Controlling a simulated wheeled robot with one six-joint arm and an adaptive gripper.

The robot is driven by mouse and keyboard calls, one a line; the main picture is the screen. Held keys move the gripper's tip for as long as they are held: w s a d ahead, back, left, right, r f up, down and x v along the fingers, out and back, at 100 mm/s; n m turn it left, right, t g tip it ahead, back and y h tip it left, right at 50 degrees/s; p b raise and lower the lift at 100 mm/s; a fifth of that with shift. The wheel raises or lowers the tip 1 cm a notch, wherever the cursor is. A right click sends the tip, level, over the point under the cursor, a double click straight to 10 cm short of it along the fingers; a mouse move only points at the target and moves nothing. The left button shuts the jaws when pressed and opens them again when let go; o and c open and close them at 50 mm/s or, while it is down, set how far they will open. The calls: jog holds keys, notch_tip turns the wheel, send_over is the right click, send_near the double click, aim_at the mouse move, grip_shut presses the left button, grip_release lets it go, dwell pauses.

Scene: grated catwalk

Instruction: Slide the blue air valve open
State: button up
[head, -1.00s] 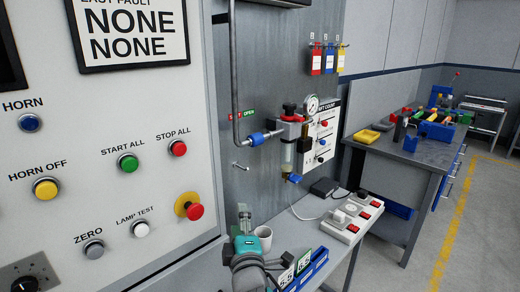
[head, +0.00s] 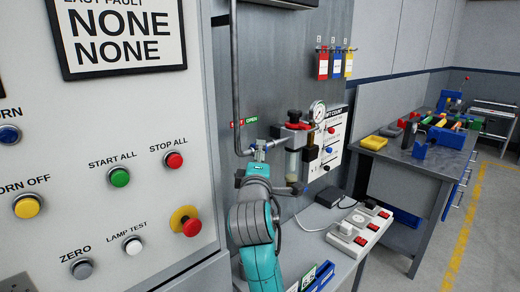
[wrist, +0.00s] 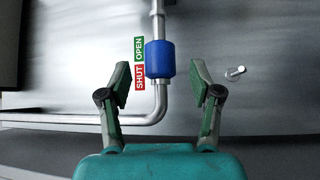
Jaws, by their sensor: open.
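The blue air valve (wrist: 160,58) is a sleeve around a metal pipe in the wrist view. It lies beside the green OPEN label (wrist: 139,49), its lower end reaching alongside the top of the red SHUT label (wrist: 140,77). My gripper (wrist: 159,68) is open, one finger on each side of the sleeve, with visible gaps on both sides in the picture. I cannot tell the depth between fingertips and sleeve. In the head view my gripper (head: 259,150) is up at the pipe and hides the sleeve there.
The pipe bends below the sleeve in the wrist view; a small metal peg (wrist: 236,72) stands to the right. In the head view a regulator with a gauge (head: 317,111) is close right of my gripper. A power strip (head: 361,230) lies on the bench below.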

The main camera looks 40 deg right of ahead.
jog(key=shift+x, duration=2.55)
jog(key=shift+a, duration=0.1)
